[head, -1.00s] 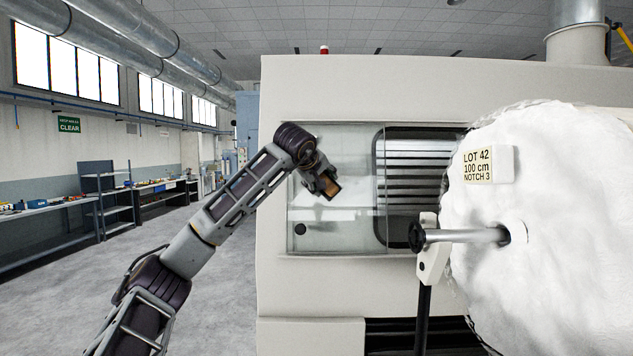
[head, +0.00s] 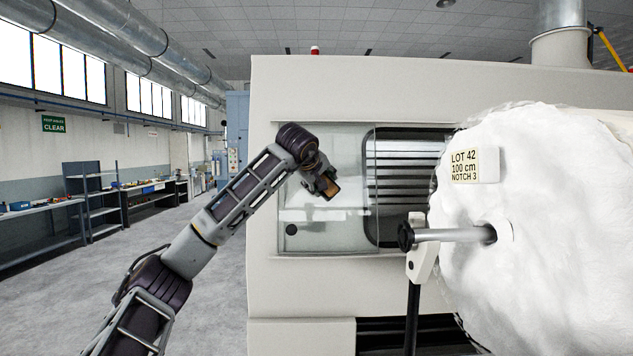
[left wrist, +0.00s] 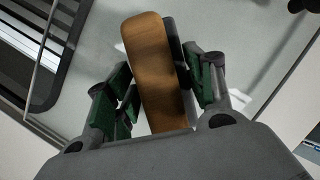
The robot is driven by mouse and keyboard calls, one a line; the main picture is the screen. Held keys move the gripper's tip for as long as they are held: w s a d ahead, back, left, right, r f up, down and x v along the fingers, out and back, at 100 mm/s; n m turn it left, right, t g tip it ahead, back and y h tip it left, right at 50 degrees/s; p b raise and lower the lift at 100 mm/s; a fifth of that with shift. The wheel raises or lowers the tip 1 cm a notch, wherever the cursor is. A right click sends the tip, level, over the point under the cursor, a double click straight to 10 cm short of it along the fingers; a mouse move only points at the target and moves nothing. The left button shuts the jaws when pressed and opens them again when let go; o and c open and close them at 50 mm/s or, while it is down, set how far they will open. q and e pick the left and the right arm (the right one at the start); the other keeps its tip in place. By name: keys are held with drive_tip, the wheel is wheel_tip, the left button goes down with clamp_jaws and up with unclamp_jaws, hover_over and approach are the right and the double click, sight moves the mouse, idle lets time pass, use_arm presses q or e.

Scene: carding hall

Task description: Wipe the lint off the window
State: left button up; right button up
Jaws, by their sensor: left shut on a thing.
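The window (head: 342,150) is a sliding glass pane in the pale machine front, with a darker louvred opening (head: 410,155) behind its right part. My left gripper (head: 326,186) is in front of the left part of the glass. It is shut on a brown wooden block (left wrist: 155,65) with a dark layer along one side, held between green-padded fingers in the left wrist view. I cannot tell whether the block touches the glass. Pale streaks (head: 305,214) show low on the pane; I cannot tell lint from reflection. My right gripper is out of view.
A large white fibre roll (head: 540,230) with a lot label (head: 465,166) stands close at the right, on a metal shaft (head: 455,235) and an upright stand (head: 413,310). Benches and shelves (head: 95,190) stand far left. The floor (head: 100,275) at left is clear.

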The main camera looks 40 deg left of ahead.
sight(362, 184)
use_arm(q)
drive_tip(key=shift+w+d, duration=0.7)
drive_tip(key=shift+d, duration=0.1)
drive_tip(key=shift+w+d, duration=0.1)
drive_tip(key=shift+d, duration=0.05)
drive_tip(key=shift+w+d, duration=0.95)
drive_tip(key=shift+d, duration=0.15)
drive_tip(key=shift+w+d, duration=1.1)
drive_tip(key=shift+d, duration=0.25)
drive_tip(key=shift+d, duration=0.1)
drive_tip(key=shift+w+d, duration=1.1)
drive_tip(key=shift+d, duration=0.05)
drive_tip(key=shift+s+d, duration=0.1)
drive_tip(key=shift+s+d+r+b, duration=0.15)
drive_tip(key=shift+s+d+r, duration=0.05)
drive_tip(key=shift+s+d, duration=0.45)
drive_tip(key=shift+s+d+r+b, duration=0.1)
drive_tip(key=shift+s+d+r, duration=0.1)
drive_tip(key=shift+s+d, duration=0.45)
drive_tip(key=shift+s+d+r+b, duration=0.2)
drive_tip(key=shift+s+d, duration=0.25)
drive_tip(key=shift+s, duration=0.35)
